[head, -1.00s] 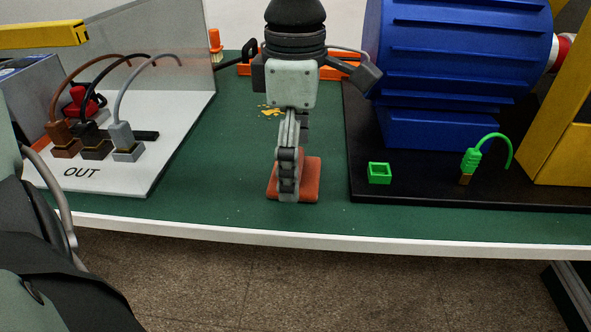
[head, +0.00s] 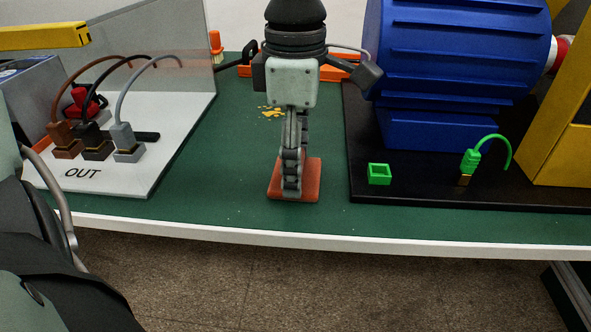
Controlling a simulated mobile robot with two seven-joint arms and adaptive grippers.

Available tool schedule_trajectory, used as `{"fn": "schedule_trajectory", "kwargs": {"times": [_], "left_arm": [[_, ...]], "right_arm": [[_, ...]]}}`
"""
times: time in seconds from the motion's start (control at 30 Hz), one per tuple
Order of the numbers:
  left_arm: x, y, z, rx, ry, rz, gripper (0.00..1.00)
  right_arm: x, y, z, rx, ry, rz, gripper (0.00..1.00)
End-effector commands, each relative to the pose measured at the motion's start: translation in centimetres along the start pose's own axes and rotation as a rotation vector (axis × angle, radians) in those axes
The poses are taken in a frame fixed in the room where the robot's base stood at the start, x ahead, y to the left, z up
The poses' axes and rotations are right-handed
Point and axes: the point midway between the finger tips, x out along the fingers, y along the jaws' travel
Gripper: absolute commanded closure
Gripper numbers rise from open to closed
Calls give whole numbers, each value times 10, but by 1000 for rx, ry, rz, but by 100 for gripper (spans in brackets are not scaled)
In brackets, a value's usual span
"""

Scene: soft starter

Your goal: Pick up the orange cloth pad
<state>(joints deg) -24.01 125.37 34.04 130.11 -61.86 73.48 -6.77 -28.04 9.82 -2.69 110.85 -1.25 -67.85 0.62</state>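The orange cloth pad (head: 310,182) lies flat on the green table top near its front edge, in the middle of the head view. My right gripper (head: 291,188) points straight down over the pad, its fingertips at the pad's left-middle part. The fingers line up one behind the other from this angle and hide a strip of the pad. I cannot tell how far apart they are or whether they grip the pad. Part of my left arm shows at the lower left; its fingertips are out of view.
A white panel (head: 130,182) marked OUT with plugged cables stands left. A blue motor (head: 455,60) stands on a black base (head: 420,190) at right, with a green socket (head: 379,174) and a green plug (head: 472,160). Yellow flecks (head: 271,112) lie behind the pad. Green table around the pad is clear.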

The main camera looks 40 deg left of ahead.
Motion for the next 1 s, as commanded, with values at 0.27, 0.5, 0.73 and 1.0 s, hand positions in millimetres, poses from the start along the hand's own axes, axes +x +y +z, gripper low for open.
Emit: {"fn": "schedule_trajectory", "kwargs": {"times": [0.27,0.5,0.73,1.0], "left_arm": [[0,-1,-2,0,8,-6,66],[-38,0,-1,1,5,0,74],[-70,19,-49,-3,-4,-2,74],[-99,35,-94,-1,0,-3,74]], "right_arm": [[2,0,1,0,-2,1,70],[0,1,1,0,-5,3,70],[-6,4,-3,-3,4,10,70],[-11,5,-4,-3,4,12,70]]}}
